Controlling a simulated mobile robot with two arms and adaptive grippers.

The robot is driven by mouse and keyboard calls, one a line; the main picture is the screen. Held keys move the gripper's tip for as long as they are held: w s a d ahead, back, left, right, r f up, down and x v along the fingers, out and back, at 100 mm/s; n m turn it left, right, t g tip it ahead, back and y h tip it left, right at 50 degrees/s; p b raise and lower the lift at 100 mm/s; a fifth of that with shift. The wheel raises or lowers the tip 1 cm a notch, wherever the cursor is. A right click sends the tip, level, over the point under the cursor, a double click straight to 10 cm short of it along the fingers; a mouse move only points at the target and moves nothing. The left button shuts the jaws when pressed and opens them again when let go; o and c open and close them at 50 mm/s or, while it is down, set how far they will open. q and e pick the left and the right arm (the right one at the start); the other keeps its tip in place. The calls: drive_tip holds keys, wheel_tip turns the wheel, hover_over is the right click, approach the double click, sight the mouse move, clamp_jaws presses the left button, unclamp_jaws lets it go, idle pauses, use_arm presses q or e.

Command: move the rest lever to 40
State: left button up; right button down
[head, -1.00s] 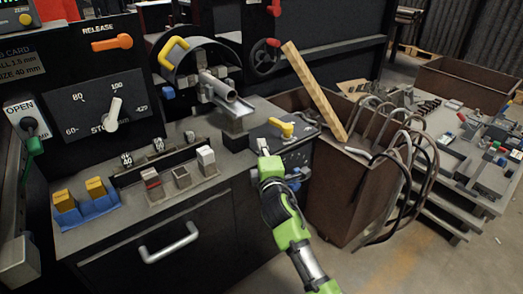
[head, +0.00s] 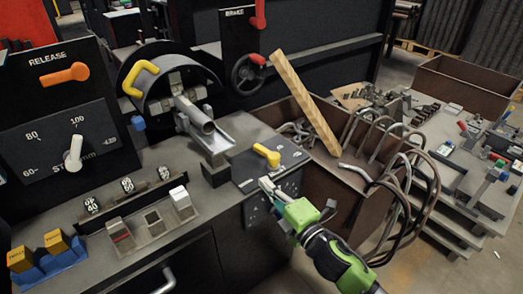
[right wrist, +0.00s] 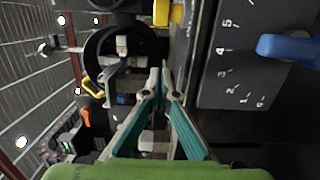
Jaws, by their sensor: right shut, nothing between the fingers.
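No lever carries a readable "rest" label, so I cannot tell for sure which it is. A yellow lever (head: 267,155) stands on a small dark dial plate (head: 247,172) at the console's right end; its marks are too small to read. In the right wrist view, a blue lever (right wrist: 288,47) sits on a dark panel (right wrist: 235,60) numbered 1 to 5, right of my fingers. A yellow part (right wrist: 168,13) shows at the top edge. My right gripper (head: 267,186) is shut and empty, just in front of the dial plate, apart from the yellow lever. My left gripper is out of view.
A white lever (head: 73,153) on a 60 to 120 scale and an orange RELEASE lever (head: 64,75) are at left. Small numbered pieces (head: 92,205) and blocks stand on the console. A brown bin (head: 365,195) with cables and a wooden bar (head: 305,103) is right.

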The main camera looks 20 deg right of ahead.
sight(259, 168)
drive_tip(key=x, duration=0.9)
drive_tip(key=shift+w+r, duration=0.1)
drive_tip(key=shift+w, duration=0.15)
drive_tip(key=d, duration=0.1)
drive_tip(key=w+d, duration=0.1)
drive_tip(key=d, duration=0.1)
drive_tip(key=shift+w, duration=0.2)
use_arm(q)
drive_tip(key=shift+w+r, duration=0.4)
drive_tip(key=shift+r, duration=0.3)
use_arm(e)
drive_tip(key=shift+w+d, duration=0.15)
drive_tip(key=shift+d, duration=0.1)
use_arm(q)
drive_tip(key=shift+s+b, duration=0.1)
drive_tip(key=shift+b, duration=0.2)
use_arm(e)
drive_tip(key=shift+w+m+h, duration=0.1)
drive_tip(key=shift+m+h, duration=0.2)
drive_tip(key=shift+h, duration=0.2)
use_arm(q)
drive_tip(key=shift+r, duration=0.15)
use_arm(e)
drive_tip(key=shift+h, duration=0.3)
